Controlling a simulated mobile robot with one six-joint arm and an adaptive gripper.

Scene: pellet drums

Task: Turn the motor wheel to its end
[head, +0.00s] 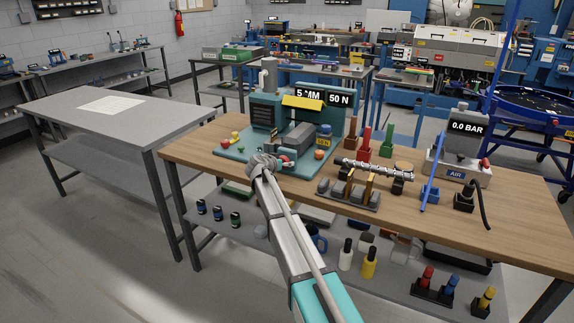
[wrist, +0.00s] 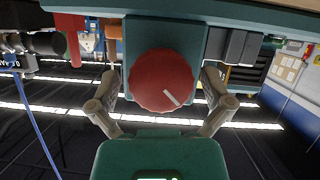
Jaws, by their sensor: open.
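The motor wheel (wrist: 162,80) is a round red knob with a ridged rim and a short white mark. It sits on a teal block in the middle of the wrist view. The mark points to the lower right there. My gripper (wrist: 160,85) is open, with one grey finger on each side of the wheel. Gaps show between the fingers and the rim, so I see no contact. In the head view my gripper (head: 268,163) is at the front edge of the teal machine (head: 264,112). It largely hides the wheel there.
Displays reading 5 MM (head: 310,95) and 50 N (head: 339,99) top the machine. To the right are a rack with a metal screw (head: 370,170) and an air unit (head: 462,150) reading 0.0 BAR. A grey table (head: 120,110) at left holds only a paper sheet.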

